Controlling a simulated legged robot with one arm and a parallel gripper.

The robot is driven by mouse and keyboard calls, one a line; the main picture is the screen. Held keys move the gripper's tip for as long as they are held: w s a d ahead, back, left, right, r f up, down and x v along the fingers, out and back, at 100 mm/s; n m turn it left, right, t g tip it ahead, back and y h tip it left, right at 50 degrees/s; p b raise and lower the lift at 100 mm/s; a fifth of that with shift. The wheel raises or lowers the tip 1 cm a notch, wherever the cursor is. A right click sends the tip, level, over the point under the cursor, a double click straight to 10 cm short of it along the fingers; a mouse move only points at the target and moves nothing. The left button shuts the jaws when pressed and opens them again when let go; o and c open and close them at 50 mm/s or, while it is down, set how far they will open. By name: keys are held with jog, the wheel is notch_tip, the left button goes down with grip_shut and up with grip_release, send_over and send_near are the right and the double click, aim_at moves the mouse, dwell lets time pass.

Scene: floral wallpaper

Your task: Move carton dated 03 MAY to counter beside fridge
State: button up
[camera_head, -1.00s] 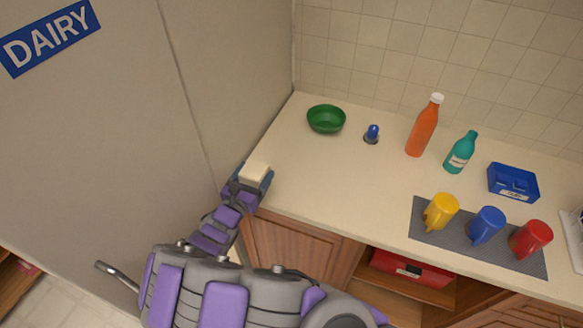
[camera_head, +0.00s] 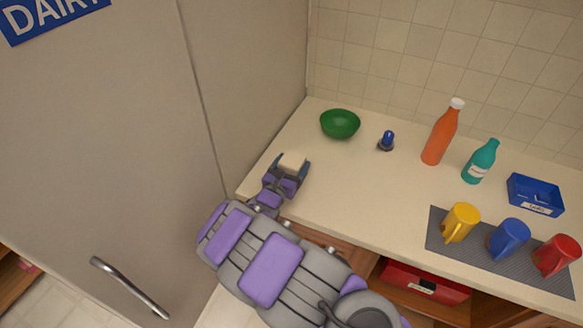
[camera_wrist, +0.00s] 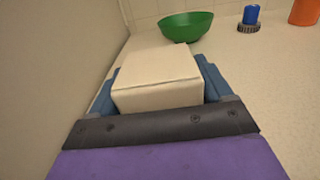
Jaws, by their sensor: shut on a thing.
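A cream carton (camera_head: 292,163) is held between the fingers of my gripper (camera_head: 291,169) over the left end of the counter (camera_head: 345,188), close to the fridge (camera_head: 130,140) side. In the wrist view the carton (camera_wrist: 158,80) fills the middle, with blue fingers on both sides of it. No date can be read on its visible faces. Whether its underside touches the counter cannot be told. The fridge door is shut, with a blue DAIRY sign (camera_head: 50,14) on it.
A green bowl (camera_head: 340,124) stands behind the carton. A grey mat (camera_head: 437,243) holds yellow, blue and red mugs. Counter between bowl and mat is clear.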

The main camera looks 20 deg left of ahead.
jog(key=shift+d, duration=0.4)
jog(key=o, duration=1.1)
jog(key=shift+a, duration=0.15)
jog(key=shift+a+f, duration=0.1)
jog(key=shift+s+r, duration=0.2)
jog(key=shift+r, duration=0.05)
jog(key=s+p, duration=0.1)
jog(key=s, duration=0.3)
jog(key=s+p, duration=0.1)
jog(key=s, duration=0.2)
jog(key=s+p, duration=0.1)
jog(key=s, duration=0.3)
jog(key=shift+s+a, duration=0.3)
jog(key=shift+a, duration=0.05)
